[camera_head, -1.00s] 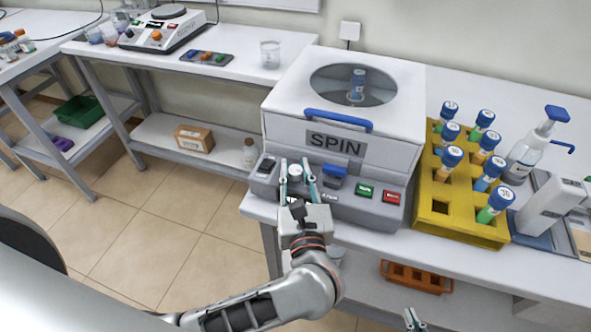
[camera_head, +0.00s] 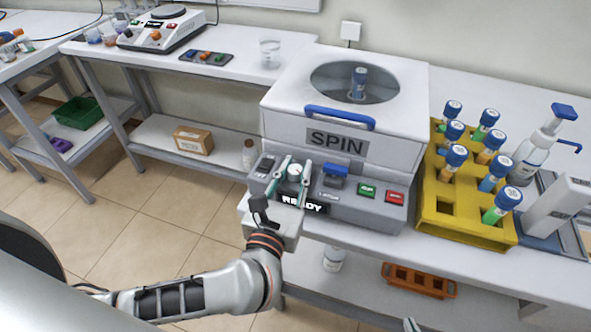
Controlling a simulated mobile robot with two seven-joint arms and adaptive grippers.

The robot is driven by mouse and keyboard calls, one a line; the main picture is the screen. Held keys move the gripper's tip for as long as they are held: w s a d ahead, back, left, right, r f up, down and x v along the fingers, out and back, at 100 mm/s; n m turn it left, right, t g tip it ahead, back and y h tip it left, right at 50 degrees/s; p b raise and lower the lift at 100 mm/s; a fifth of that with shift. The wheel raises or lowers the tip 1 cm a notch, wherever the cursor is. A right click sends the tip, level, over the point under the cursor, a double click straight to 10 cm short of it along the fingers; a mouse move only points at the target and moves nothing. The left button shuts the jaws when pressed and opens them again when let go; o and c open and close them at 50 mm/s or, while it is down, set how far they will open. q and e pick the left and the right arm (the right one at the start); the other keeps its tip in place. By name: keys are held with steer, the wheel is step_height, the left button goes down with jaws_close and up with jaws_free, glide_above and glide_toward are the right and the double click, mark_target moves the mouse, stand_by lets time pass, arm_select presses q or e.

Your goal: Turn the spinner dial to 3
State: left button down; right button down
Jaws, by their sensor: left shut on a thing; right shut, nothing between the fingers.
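The spinner (camera_head: 383,134) is a white and grey box marked SPIN, with a round window in its lid and a blue handle. A blue-capped tube shows through the window. Its dial (camera_head: 294,171) is a small white knob on the front panel. My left gripper (camera_head: 293,172) reaches up from the front with its fingers on either side of the dial and is shut on it. The dial's numbers are too small to read. A display below reads READY. Only a tip of my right gripper (camera_head: 411,324) shows at the bottom edge.
A yellow rack (camera_head: 467,229) of capped tubes stands right of the spinner. An orange rack (camera_head: 419,281) lies on the lower shelf.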

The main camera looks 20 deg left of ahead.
arm_select(q)
steer(key=c, duration=1.8)
jaws_free()
steer(key=shift+o, duration=0.2)
steer(key=s, duration=1.2)
steer(key=shift+d, duration=0.1)
